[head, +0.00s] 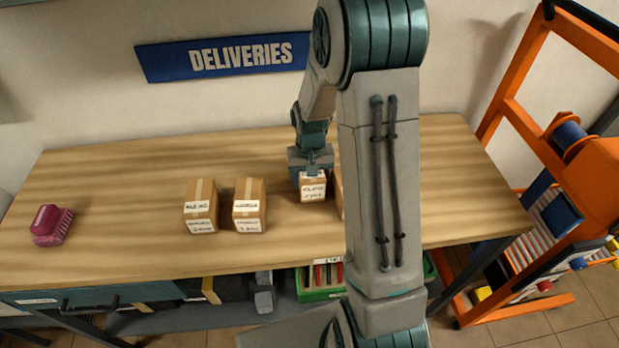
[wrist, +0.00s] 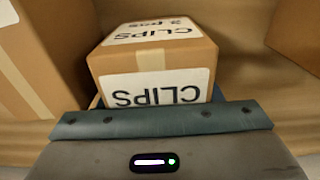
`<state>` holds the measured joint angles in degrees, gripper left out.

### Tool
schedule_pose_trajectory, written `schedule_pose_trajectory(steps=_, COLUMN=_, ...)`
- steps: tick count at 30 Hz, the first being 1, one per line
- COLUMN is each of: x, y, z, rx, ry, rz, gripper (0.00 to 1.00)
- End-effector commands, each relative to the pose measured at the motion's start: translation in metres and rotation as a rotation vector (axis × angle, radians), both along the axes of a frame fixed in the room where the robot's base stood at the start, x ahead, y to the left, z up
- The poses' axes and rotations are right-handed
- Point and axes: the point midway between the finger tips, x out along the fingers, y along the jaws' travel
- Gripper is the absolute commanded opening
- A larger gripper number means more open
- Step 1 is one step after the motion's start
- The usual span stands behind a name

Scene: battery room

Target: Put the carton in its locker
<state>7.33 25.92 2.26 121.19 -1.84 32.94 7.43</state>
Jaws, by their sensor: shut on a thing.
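A small brown carton (head: 312,187) with white labels is at my gripper (head: 311,168) over the middle of the wooden table. In the wrist view the carton (wrist: 155,60) reads "CLIPS" on its top and near side. My gripper (wrist: 160,115) is shut on this carton; the fingertips are mostly hidden beneath and behind it. I cannot tell whether the carton touches the table. No locker shows in either view.
Two labelled cartons (head: 201,206) (head: 249,205) stand to the left on the table (head: 120,190). Another carton (head: 339,192) is partly behind my arm. An orange rack (head: 560,150) stands at right. A "DELIVERIES" sign (head: 222,57) hangs behind.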

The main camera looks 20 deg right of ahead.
Motion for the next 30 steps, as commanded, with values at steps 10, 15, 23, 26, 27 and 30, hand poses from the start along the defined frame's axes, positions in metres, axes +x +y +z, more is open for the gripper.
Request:
schedule_pose_trajectory(steps=10, x=0.0, y=-0.001, z=-0.006, rx=0.0, ry=-0.002, rz=-0.002, gripper=0.27)
schedule_pose_trajectory(steps=15, x=0.0, y=0.0, z=-0.009, rx=0.0, ry=-0.001, rz=-0.001, gripper=0.67)
schedule_pose_trajectory(steps=23, x=0.0, y=0.0, z=-0.009, rx=0.0, ry=-0.001, rz=-0.001, gripper=0.67)
schedule_pose_trajectory(steps=26, x=0.0, y=0.0, z=-0.005, rx=0.0, ry=-0.001, rz=-0.001, gripper=0.67)
schedule_pose_trajectory(steps=27, x=0.0, y=0.0, z=-0.003, rx=-0.001, ry=-0.003, rz=-0.001, gripper=0.67)
schedule_pose_trajectory(steps=30, x=0.001, y=-0.001, z=0.01, rx=0.0, ry=-0.006, rz=-0.001, gripper=0.67)
